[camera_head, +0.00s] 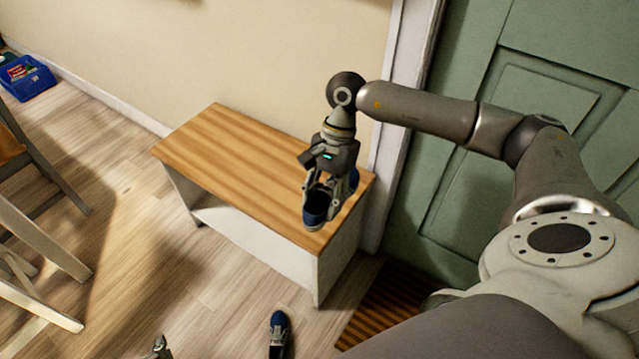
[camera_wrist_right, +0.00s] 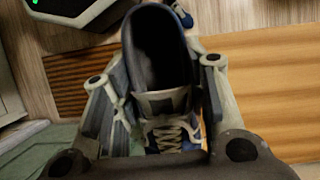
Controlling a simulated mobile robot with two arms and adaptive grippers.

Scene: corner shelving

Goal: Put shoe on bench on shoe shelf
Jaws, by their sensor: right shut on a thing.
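A wooden-topped bench (camera_head: 235,140) with white sides stands against the wall. My right gripper (camera_head: 330,195) is over its right end, pointing down. It is shut on a dark blue shoe (camera_head: 315,210), with a finger on either side. The shoe also shows between the fingers in the right wrist view (camera_wrist_right: 158,50), its opening and light laces visible. I cannot tell whether its sole touches the bench. A second blue shoe (camera_head: 279,335) lies on the floor in front of the bench. A tip of my left gripper (camera_head: 158,347) shows at the bottom edge.
A white lower shelf (camera_head: 240,222) under the bench top is open at the front. A green door (camera_head: 480,120) and striped doormat (camera_head: 385,300) are at the right. Wooden chairs (camera_head: 40,245) stand at the left, and a blue bin (camera_head: 27,78) farther back. Floor before the bench is mostly clear.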

